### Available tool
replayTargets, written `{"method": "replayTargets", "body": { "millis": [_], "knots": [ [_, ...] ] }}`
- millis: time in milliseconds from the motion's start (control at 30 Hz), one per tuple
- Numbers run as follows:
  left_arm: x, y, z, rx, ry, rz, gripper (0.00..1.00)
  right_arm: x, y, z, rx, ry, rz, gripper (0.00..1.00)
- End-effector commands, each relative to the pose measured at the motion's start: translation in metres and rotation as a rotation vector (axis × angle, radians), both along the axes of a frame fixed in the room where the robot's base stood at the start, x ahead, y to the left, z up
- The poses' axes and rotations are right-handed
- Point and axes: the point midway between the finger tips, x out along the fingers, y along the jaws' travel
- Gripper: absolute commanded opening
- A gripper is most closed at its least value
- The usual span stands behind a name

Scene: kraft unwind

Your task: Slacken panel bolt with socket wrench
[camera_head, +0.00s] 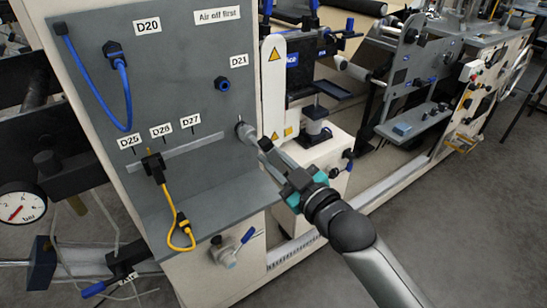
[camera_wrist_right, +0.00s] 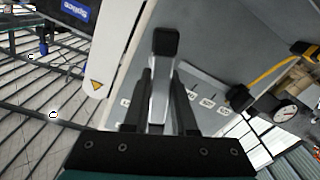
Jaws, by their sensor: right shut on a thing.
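My right gripper (camera_head: 279,158) is shut on the socket wrench (camera_head: 247,133), in front of the right part of the grey panel (camera_head: 187,82). The wrench runs from between my fingers up and left to the panel face, where its round end appears to meet the panel. In the right wrist view the wrench (camera_wrist_right: 160,103) is a grey bar with a black end (camera_wrist_right: 165,42), between my two dark fingers (camera_wrist_right: 162,85). I cannot make out the panel bolt; the wrench end covers that spot. My left gripper is not in view.
A blue cable hangs from the D20 socket (camera_head: 113,48). A blue fitting (camera_head: 222,83) sits below D21. A yellow cable (camera_head: 181,222) loops below a slotted strip (camera_head: 190,145). A blue-handled valve (camera_head: 226,254) is lower down. Open grey floor (camera_head: 450,220) lies to the right.

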Motion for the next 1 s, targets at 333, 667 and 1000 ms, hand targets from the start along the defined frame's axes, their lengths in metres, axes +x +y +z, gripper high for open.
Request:
{"method": "replayTargets", "body": {
  "millis": [333,667,1000],
  "knots": [
    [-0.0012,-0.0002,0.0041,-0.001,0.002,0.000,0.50,0.0033,0.0019,0.0028,0.001,-0.006,0.000,0.00],
    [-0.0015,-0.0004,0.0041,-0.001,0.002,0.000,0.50,0.0037,0.0022,0.0021,0.002,-0.005,0.000,0.00],
    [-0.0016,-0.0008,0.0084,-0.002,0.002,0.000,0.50,0.0067,0.0046,0.0026,0.003,-0.006,0.000,0.00]
  ]
}}
